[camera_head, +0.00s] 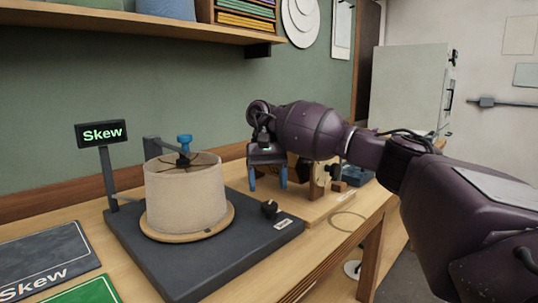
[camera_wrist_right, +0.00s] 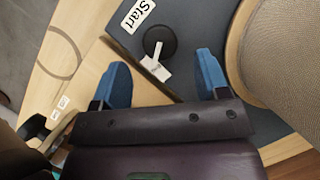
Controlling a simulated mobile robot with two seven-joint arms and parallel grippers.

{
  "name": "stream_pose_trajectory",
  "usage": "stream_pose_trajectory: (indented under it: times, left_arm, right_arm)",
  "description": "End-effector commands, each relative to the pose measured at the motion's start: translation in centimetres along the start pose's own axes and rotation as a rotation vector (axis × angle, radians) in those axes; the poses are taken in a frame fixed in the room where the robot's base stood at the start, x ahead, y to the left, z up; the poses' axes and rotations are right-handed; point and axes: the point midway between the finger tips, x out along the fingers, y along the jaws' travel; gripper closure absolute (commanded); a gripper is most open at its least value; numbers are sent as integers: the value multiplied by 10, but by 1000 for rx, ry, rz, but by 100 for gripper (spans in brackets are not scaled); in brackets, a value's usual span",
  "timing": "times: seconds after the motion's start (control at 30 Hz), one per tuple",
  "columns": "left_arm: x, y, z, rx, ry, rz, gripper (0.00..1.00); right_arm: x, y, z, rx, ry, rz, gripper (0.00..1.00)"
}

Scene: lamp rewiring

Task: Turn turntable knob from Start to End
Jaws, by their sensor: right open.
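The turntable (camera_head: 165,270) is a dark slab on the bench, with a cream lampshade (camera_head: 186,198) standing on its round wooden plate. Its black knob (camera_head: 270,208) sits near the slab's right corner; it also shows in the right wrist view (camera_wrist_right: 160,38) with a white pointer. A white label (camera_wrist_right: 137,15) reading "Start" is beside the knob; the pointer does not aim at it. My right gripper (camera_head: 268,187) is open and empty above and behind the knob, its blue fingers pointing down. In the wrist view the knob lies beyond the fingertips, between their lines, apparently untouched. My left gripper is out of view.
A "Skew" sign (camera_head: 101,134) stands on a post at the slab's left. A dark mat (camera_head: 45,262) and green mat (camera_head: 85,291) lie at the front left. A wooden board (camera_head: 318,208) with a stand is right of the slab. A shelf (camera_head: 140,24) hangs above.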

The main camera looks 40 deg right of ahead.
Motion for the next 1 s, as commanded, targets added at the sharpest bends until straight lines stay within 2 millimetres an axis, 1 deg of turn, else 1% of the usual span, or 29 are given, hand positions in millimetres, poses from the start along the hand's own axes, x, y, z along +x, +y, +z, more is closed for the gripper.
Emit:
stream_pose_trajectory:
  times: [0.03,0.13,0.3,0.4,0.6,0.8,1.0]
  left_arm:
    - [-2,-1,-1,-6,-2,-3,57]
    - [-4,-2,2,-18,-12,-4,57]
    - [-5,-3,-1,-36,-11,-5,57]
    - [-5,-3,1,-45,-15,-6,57]
    - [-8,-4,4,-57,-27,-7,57]
    - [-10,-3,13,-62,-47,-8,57]
    - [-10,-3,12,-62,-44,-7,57]
  right_arm:
    - [-12,0,3,0,8,-5,32]
    - [-23,0,3,0,7,-5,32]
    - [-42,0,4,2,9,-4,32]
    - [-49,0,2,0,4,-4,32]
    - [-59,0,1,1,2,-1,32]
    - [-61,0,0,1,1,1,32]
    - [-60,0,0,1,0,1,32]
